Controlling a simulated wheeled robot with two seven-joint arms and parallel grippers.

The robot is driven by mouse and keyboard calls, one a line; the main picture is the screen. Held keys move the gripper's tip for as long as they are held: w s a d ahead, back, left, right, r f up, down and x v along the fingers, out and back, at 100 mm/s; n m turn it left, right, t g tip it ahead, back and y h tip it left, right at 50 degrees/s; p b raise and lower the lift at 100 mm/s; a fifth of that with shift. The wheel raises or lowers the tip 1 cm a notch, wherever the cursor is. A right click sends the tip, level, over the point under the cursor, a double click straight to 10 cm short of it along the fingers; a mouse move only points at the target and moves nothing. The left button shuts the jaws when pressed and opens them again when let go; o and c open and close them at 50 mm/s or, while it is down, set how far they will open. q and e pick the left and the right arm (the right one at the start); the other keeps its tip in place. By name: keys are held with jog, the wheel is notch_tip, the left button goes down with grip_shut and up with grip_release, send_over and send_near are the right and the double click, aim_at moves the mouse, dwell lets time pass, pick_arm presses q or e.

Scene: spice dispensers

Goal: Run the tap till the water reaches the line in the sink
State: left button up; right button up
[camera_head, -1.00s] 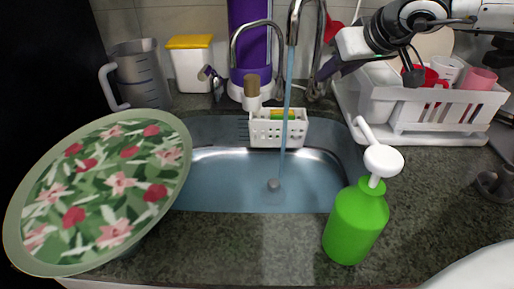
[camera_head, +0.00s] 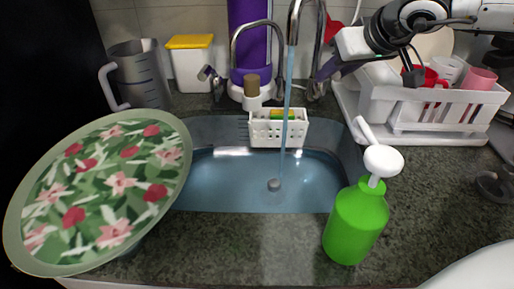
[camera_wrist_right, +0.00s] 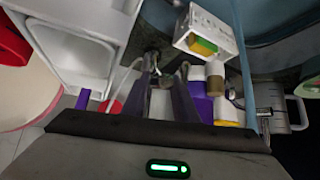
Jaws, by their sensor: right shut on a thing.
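The tap (camera_head: 294,18) arches over the sink, and a stream of water (camera_head: 287,95) falls from it. The sink (camera_head: 350,150) holds bluish water (camera_head: 235,185) over its floor, with the round drain (camera_head: 273,185) visible. I cannot make out a fill line. My right gripper (camera_head: 322,72) is at the tap's right side, by its handle. In the right wrist view my right gripper (camera_wrist_right: 168,75) has its fingers around a small dark part, seemingly the tap handle (camera_wrist_right: 166,84), mostly hidden. My left gripper is out of view.
A flowered plate (camera_head: 110,185) covers the front left. A green soap bottle (camera_head: 356,225) stands right of the sink's front edge. A white sponge caddy (camera_head: 265,132) sits at the sink's back. A white dish rack (camera_head: 430,112) with cups stands right, below my right arm.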

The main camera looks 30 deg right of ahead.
jog(key=shift+a+f, duration=0.1)
jog(key=shift+a, duration=0.05)
jog(key=shift+s+a+f+b, duration=0.25)
jog(key=shift+s+f+b, duration=0.25)
jog(key=shift+f+b, duration=0.45)
jog(key=shift+r, duration=0.1)
jog(key=shift+s+a+f+b, duration=0.1)
jog(key=shift+s+f+b, duration=0.15)
jog(key=shift+f+b, duration=0.35)
jog(key=o, duration=0.8)
jog(key=shift+w+r, duration=0.1)
